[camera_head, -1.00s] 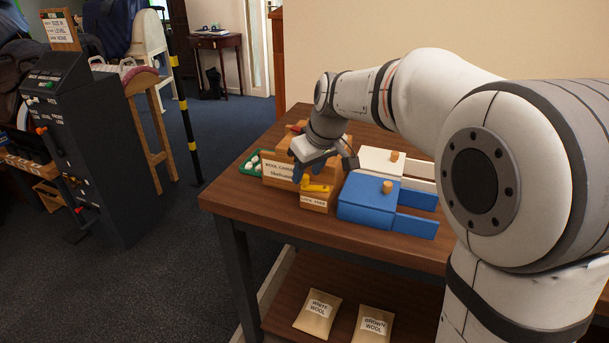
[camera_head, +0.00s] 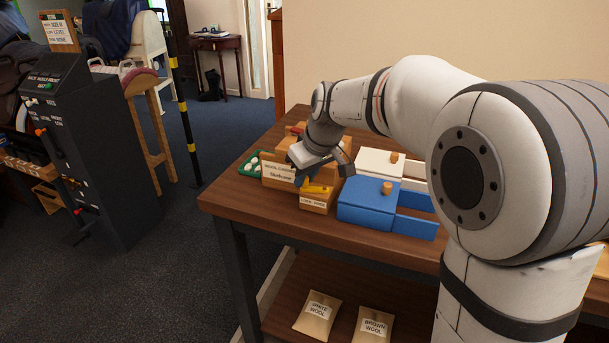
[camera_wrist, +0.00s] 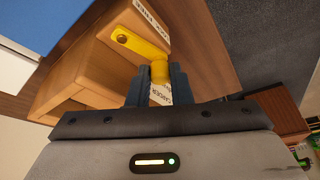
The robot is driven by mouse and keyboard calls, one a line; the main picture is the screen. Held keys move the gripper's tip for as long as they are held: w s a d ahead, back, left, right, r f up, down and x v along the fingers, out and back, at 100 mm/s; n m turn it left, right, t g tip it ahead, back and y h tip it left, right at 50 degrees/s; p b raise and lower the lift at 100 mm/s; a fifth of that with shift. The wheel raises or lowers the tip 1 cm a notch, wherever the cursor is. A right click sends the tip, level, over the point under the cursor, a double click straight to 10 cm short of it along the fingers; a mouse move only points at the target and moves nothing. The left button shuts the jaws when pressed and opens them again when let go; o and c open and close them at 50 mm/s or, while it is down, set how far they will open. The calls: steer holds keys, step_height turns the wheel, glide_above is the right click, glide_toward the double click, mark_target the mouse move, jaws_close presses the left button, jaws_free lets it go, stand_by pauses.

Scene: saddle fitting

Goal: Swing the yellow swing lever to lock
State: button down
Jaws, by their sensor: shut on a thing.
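The yellow swing lever (camera_wrist: 140,43) is mounted on the face of a small wooden box (camera_wrist: 100,60) by a dark pivot, and its knob end (camera_wrist: 160,70) sits between my fingers in the wrist view. My gripper (camera_wrist: 158,85) is shut on that knob end. In the head view the lever (camera_head: 316,189) shows as a small yellow bar on the labelled box (camera_head: 313,203) at the table's front edge, with my gripper (camera_head: 301,179) at its left end. The lever's lock position is not readable here.
A blue box (camera_head: 365,202) with a wooden knob stands right of the lever box, with a white box (camera_head: 380,161) behind it. A labelled wooden block (camera_head: 279,172) and a green tray (camera_head: 252,163) are on the left. Two wool packets (camera_head: 317,315) lie on the lower shelf.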

steer(key=shift+w+m+t+h+p, duration=0.25)
steer(key=shift+m+p, duration=0.15)
steer(key=shift+m, duration=0.35)
steer(key=shift+w+m+t+h+p, duration=0.15)
steer(key=shift+w+m+h+p, duration=0.15)
steer(key=shift+m, duration=0.45)
steer(key=c, duration=1.3)
jaws_free()
steer(key=shift+d, duration=0.1)
steer(key=shift+r, duration=0.15)
steer(key=shift+r+p, duration=0.25)
steer(key=shift+p, duration=0.05)
steer(key=p+v, duration=0.4)
steer(key=v, duration=0.3)
steer(key=shift+s+r, duration=0.1)
steer(key=shift+s, duration=0.15)
